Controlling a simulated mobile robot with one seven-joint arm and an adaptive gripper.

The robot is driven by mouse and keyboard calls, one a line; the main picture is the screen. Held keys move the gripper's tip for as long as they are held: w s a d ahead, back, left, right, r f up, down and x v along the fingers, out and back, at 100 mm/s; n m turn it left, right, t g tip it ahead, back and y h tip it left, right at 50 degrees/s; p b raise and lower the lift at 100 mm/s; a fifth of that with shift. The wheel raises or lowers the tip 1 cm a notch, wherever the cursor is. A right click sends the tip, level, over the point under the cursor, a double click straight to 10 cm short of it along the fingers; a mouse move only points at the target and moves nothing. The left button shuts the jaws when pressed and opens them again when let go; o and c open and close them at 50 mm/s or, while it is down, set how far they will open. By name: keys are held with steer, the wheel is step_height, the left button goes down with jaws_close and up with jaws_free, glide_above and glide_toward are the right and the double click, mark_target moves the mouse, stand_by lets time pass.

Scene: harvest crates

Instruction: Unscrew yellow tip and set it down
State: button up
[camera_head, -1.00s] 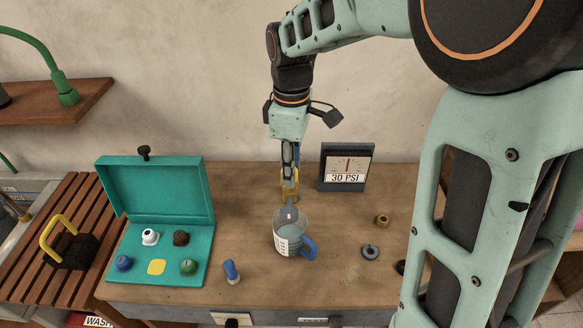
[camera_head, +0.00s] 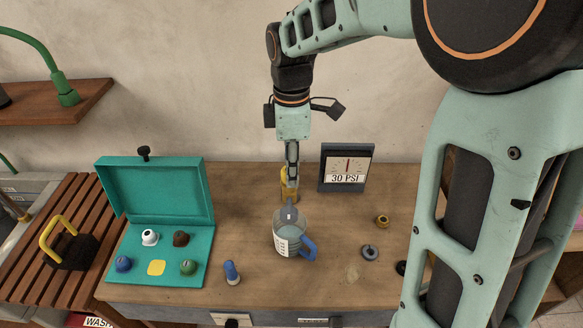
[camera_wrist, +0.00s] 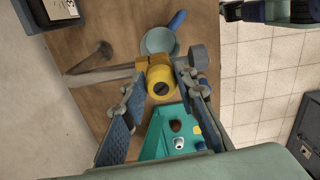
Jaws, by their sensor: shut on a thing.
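The yellow tip (camera_wrist: 161,80), round with a dark slotted centre, sits between the fingers of my gripper (camera_wrist: 160,76) in the wrist view. My gripper is shut on it. Behind it are a yellow collar and a grey cylinder (camera_wrist: 204,57). In the head view my gripper (camera_head: 291,178) points down behind the measuring jug, and its fingers hide most of the yellow part (camera_head: 285,184). A grey nozzle (camera_head: 290,211) shows just below it, over the jug rim.
The jug (camera_head: 281,243) with a blue handle stands close in front of my gripper. A gauge reading 30 PSI (camera_head: 346,168) stands at its right. A blue-topped piece (camera_head: 231,271), a brass ring (camera_head: 382,221) and a grey disc (camera_head: 370,252) lie on the bench.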

steer(key=shift+n, duration=0.8)
steer(key=shift+n, duration=0.9)
steer(key=shift+w+n, duration=0.1)
steer(key=shift+n, duration=0.7)
steer(key=o, duration=0.6)
steer(key=shift+o, duration=0.2)
